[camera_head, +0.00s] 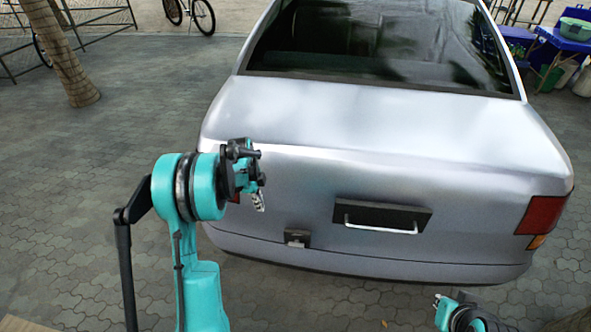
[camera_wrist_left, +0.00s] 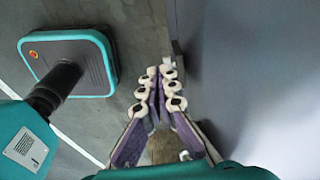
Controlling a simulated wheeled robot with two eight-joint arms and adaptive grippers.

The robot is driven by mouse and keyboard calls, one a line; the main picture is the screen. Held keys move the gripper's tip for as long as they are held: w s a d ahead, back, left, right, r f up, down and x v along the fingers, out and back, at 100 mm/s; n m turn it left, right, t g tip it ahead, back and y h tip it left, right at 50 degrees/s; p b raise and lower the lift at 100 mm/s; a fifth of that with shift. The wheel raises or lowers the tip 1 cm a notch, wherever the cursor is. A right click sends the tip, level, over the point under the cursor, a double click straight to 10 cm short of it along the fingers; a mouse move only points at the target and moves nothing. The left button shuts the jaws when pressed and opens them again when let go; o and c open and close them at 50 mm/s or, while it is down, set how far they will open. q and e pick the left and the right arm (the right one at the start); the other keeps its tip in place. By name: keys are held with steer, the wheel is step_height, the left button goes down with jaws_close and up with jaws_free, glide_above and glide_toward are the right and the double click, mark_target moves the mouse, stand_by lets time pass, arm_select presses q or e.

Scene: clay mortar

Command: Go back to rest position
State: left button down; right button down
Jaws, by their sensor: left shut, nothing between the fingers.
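My left gripper (camera_head: 257,198) is raised in front of the rear left corner of a silver car (camera_head: 330,115). In the left wrist view its padded fingers (camera_wrist_left: 163,78) come together at the tips with nothing held between them. The car's side fills the right of that view, beside the fingers; I cannot tell the exact gap. Part of my right arm (camera_head: 462,315) shows at the bottom right of the head view, but its gripper cannot be made out there.
The car's rear has a dark plate with a light handle (camera_head: 382,216) and a small dark block (camera_head: 297,238) lower down. A tree trunk (camera_head: 60,55) stands at the far left. The paved ground (camera_head: 90,170) left of the car is clear. Blue tables (camera_head: 565,42) stand at the far right.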

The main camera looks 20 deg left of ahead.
arm_select(q)
steer(key=shift+r, duration=0.1)
steer(key=s+d+r+n+t+y, duration=0.1)
steer(key=s+d+r+n+t, duration=0.1)
steer(key=s+d+r+n, duration=0.35)
steer(key=s+d+r+n+t, duration=0.1)
steer(key=s+d+r+n, duration=0.15)
steer(key=d+r, duration=0.6)
steer(key=s+d+r+n+t, duration=0.1)
steer(key=s+d+n+t, duration=0.1)
steer(key=s, duration=0.4)
steer(key=s+d+r+n+t, duration=0.1)
steer(key=s+d+n, duration=0.3)
steer(key=s, duration=0.3)
steer(key=shift+r+n+t+y, duration=0.3)
steer(key=shift+r+n+t, duration=0.1)
steer(key=shift+n, duration=0.2)
